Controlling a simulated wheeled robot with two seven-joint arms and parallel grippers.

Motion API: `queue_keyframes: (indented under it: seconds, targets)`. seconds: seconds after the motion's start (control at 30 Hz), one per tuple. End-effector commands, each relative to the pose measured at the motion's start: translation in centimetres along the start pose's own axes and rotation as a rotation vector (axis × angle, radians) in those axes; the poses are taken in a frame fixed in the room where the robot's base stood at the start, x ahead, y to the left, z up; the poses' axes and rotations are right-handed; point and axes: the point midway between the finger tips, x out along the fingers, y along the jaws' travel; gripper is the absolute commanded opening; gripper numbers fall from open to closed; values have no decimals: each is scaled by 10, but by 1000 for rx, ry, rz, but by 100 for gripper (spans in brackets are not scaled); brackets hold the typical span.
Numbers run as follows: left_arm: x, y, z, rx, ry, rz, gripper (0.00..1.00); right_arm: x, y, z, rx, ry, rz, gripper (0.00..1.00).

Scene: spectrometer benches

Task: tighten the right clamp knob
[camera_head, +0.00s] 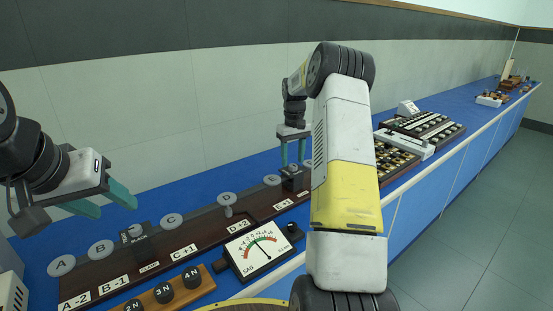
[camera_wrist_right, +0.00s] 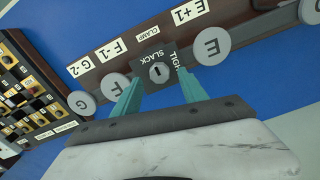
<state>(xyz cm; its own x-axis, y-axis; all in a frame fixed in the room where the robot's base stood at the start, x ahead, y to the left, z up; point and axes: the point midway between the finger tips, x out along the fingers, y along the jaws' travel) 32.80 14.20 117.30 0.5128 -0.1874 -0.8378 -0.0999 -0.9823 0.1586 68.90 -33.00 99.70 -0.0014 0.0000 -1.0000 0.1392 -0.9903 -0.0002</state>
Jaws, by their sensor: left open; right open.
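The right clamp is a dark block (camera_head: 292,183) on the brown rail, between the E and F discs. In the right wrist view its grey round knob (camera_wrist_right: 158,72) has a dark pointer mark, with SLACK and TIGHT lettered beside it. My right gripper (camera_head: 292,163) is open above the clamp, teal fingers pointing down. In the wrist view the fingertips lie on either side of the knob; I cannot tell if they touch it. My left gripper (camera_head: 121,203) is open and empty above the left part of the rail.
The rail (camera_head: 205,232) carries several grey lettered discs, close to the clamp on both sides. A similar left clamp (camera_head: 138,236) stands between B and C. A dial meter (camera_head: 261,248) sits in front. Sample trays (camera_head: 425,125) lie further right on the blue bench.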

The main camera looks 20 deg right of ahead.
Motion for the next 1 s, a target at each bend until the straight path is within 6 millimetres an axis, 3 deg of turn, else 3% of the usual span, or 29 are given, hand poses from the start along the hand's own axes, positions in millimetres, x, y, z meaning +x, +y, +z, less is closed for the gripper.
queue_keyframes:
  seconds: [0.17, 0.43, 0.47, 0.7, 1.0]
  targets:
    - [0, 0, 0, 0, 0, 0, 50, 16, 0, 0, 1, 0, -1, 50]
    - [0, 0, 0, 0, 0, 0, 50, 18, 0, 0, 1, 1, 0, 50]
    - [0, 0, 0, 0, 0, 0, 50, 18, 0, 0, 1, 1, 0, 48]
    - [0, 0, 0, 0, 0, 0, 50, 17, 0, 0, 1, 1, 0, 1]
    - [0, 0, 0, 0, 0, 0, 50, 17, 0, 0, 19, 1, 1, 0]
